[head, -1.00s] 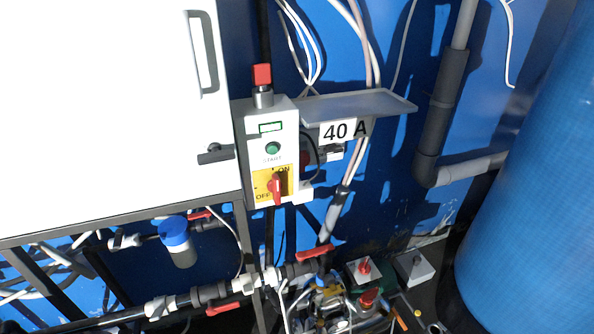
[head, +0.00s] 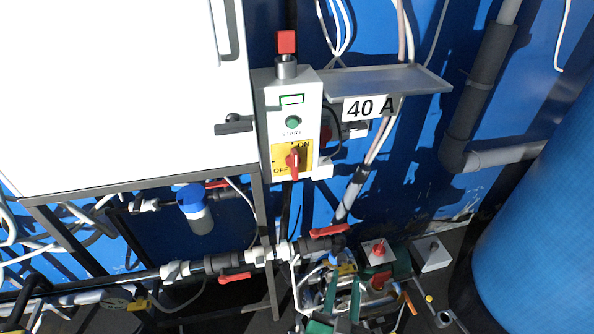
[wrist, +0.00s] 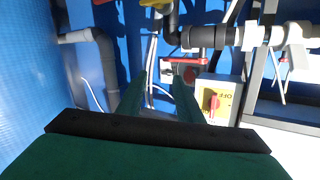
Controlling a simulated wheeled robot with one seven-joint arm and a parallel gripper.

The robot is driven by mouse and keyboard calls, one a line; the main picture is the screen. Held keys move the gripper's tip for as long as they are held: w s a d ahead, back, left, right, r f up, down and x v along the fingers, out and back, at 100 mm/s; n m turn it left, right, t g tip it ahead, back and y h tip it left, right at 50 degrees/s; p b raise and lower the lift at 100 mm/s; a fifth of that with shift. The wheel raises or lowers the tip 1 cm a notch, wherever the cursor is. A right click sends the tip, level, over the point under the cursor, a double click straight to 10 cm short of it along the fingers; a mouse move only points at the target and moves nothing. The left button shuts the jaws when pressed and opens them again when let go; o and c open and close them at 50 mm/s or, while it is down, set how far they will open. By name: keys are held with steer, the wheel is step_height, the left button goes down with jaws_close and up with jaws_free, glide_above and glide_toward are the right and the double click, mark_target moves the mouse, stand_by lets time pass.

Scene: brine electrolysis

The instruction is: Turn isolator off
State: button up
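The isolator is a red rotary handle (head: 292,161) on a yellow ON/OFF plate, low on a white switch box (head: 275,120). The handle stands near upright, with ON at upper right and OFF at lower left. In the wrist view, where the scene appears upside down, the red handle (wrist: 213,103) and its yellow plate show right of my fingers. My gripper (head: 344,278) has green fingers and shows at the bottom of the head view, below and right of the box. In the wrist view my gripper (wrist: 160,75) is open, with an empty gap, apart from the handle.
Above the handle are a green START button (head: 293,122) and a red-topped post (head: 287,45). A grey shelf (head: 390,80) with a 40 A label juts out at right. Pipes with red valve levers (head: 330,230) run below. A blue barrel (head: 540,230) stands at right.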

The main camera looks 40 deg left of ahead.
steer(key=w+a+r+n+g+y, duration=0.1)
steer(key=w+a+r+n+y, duration=0.3)
steer(key=a+r, duration=0.4)
steer(key=n+g+y, duration=0.3)
steer(key=n+y, duration=0.1)
glide_toward(296, 165)
steer(key=x, duration=0.9)
steer(key=shift+a, duration=0.1)
jaws_close()
